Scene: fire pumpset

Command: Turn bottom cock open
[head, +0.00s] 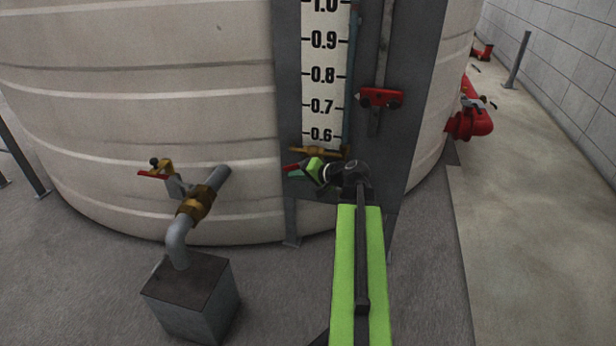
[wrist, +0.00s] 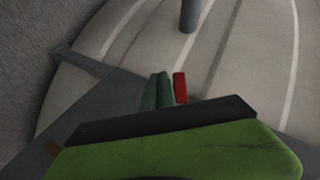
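The brass bottom cock (head: 315,152) sits at the foot of the level gauge on the tank, below the 0.6 mark. Its red handle (head: 291,167) points left in the head view. My gripper (head: 296,173) is at the handle, with its tips close beside or just below it. In the wrist view the two dark green fingers of my gripper (wrist: 158,91) lie close together, and the red handle (wrist: 180,87) shows to their right, not between them. Whether they touch the handle is unclear. My wrist hides part of the cock's mount.
A grey panel (head: 289,100) carries the gauge scale (head: 325,75) and a red fitting (head: 380,98). A pipe with a brass valve (head: 196,203) and red lever (head: 155,174) stands at left above a grey block (head: 192,297). Red equipment (head: 470,122) is at right.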

